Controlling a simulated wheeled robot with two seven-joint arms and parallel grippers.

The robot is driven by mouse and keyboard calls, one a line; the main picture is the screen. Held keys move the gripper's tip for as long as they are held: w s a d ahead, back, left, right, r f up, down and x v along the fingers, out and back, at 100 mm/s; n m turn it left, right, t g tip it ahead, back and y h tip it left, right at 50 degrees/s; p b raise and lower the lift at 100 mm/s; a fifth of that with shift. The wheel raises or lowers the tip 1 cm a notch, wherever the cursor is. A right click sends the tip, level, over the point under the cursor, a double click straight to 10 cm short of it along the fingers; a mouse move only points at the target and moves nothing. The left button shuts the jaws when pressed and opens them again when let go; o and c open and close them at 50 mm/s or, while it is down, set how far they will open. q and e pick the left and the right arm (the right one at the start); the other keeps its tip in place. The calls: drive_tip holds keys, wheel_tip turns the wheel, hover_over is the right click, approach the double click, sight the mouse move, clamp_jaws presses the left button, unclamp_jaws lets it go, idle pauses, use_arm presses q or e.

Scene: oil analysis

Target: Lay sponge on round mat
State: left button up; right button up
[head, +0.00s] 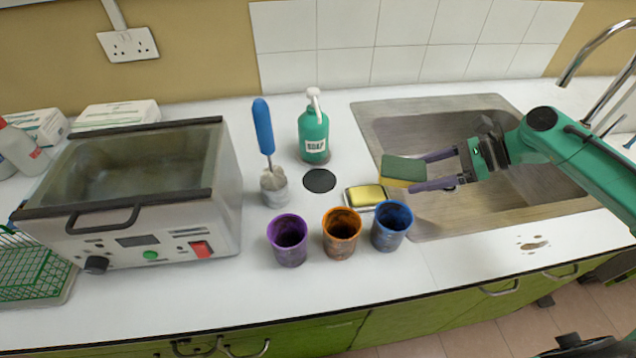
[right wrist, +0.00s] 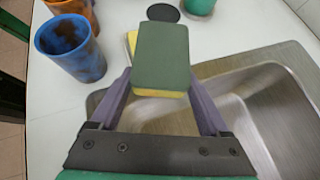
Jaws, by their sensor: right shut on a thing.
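The sponge (head: 404,168), green on top and yellow below, is between the purple fingers of my right gripper (head: 419,173), which is shut on it. The sponge is held above the left edge of the sink; it also shows in the right wrist view (right wrist: 161,55), green face up. The round mat (head: 319,181) is a small black disc lying bare on the white counter, left of the sponge and apart from it. It also shows beyond the sponge in the right wrist view (right wrist: 163,12). My left gripper is not in view.
A dish with a yellow bar (head: 366,195) lies between mat and sponge. A green soap bottle (head: 314,135) stands behind the mat, a holder with a blue-handled tool (head: 265,130) left of it. Purple (head: 288,245), orange (head: 341,238) and blue (head: 391,230) cups stand in front.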

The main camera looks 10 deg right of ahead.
drive_tip(key=shift+a+f, duration=0.1)
drive_tip(key=shift+f, duration=0.25)
drive_tip(key=p, duration=0.3)
hover_over(335, 183)
drive_tip(key=shift+r, duration=0.15)
drive_tip(key=shift+w+f, duration=0.1)
drive_tip(key=shift+f, duration=0.2)
wheel_tip(335, 183, down, 3)
drive_tip(key=shift+f+p, duration=0.1)
drive_tip(key=shift+p, duration=0.25)
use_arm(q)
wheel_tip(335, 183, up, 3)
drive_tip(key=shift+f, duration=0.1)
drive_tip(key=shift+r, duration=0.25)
use_arm(e)
drive_tip(key=shift+f, duration=0.2)
use_arm(q)
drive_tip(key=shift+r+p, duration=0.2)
drive_tip(key=shift+p, duration=0.25)
use_arm(e)
drive_tip(key=shift+f, duration=0.35)
